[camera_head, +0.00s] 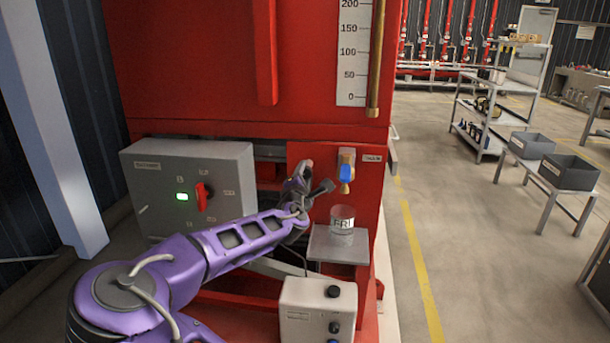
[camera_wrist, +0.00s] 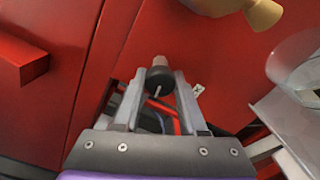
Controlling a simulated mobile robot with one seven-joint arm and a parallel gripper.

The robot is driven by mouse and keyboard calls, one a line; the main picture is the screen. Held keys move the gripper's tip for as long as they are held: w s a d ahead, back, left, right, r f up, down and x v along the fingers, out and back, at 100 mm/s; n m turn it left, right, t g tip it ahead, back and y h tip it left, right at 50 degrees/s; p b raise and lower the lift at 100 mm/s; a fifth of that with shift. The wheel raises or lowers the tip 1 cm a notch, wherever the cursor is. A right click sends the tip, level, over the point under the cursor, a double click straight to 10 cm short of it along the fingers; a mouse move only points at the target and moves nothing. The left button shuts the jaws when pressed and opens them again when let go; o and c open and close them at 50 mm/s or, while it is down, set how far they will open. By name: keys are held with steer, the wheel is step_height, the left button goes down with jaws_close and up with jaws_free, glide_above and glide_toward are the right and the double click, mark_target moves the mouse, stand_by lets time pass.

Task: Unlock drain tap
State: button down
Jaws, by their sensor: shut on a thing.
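The drain tap (camera_head: 347,172), brass with a blue handle, sticks out of the red panel above a glass jar. Its brass end shows at the top of the wrist view (camera_wrist: 250,10). A small dark round knob (camera_wrist: 160,78) with a pale pointer line sits on the red panel left of the tap. My gripper (camera_wrist: 159,82) is shut on this knob, one finger on each side. In the head view, my gripper (camera_head: 314,186) is at the panel, left of and slightly below the tap; the knob is hidden there.
The glass jar (camera_head: 342,219) stands on a grey shelf (camera_head: 325,246) under the tap. A grey control box (camera_head: 170,165) with a red switch and green light is left. A white box (camera_head: 305,312) with dark knobs is below.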

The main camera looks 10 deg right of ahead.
stand_by(0.4)
steer(key=shift+c, duration=2.3)
jaws_free()
steer(key=shift+s, duration=0.1)
steer(key=v, duration=1.7)
steer(key=shift+s, duration=0.1)
